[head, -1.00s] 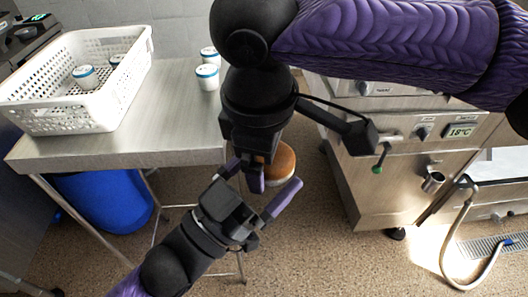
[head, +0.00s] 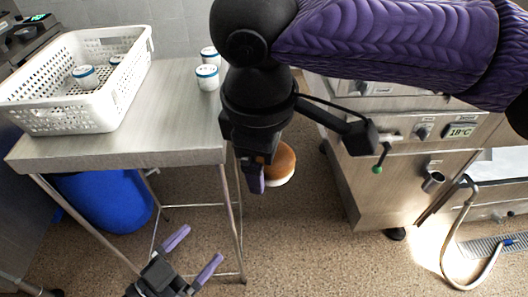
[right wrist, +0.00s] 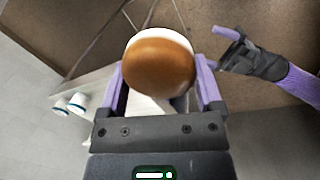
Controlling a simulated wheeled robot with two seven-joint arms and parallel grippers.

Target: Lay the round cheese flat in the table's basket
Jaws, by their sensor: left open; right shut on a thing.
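The round cheese (head: 281,163), orange-brown on one face and white on the other, is held by my right gripper (head: 258,178). In the right wrist view the cheese (right wrist: 159,66) sits between the purple fingers of the right gripper (right wrist: 160,85). It is in the air to the right of the table (head: 170,115). My left gripper (head: 193,252) is open and empty, low in front of the table; it also shows in the right wrist view (right wrist: 228,50). The white perforated basket (head: 75,125) stands on the table's left part.
Small white tubs with blue lids stand in the basket (head: 85,77) and at the table's back right (head: 207,77). A blue bin (head: 105,203) is under the table. A steel unit (head: 375,185) stands to the right. The table's middle is clear.

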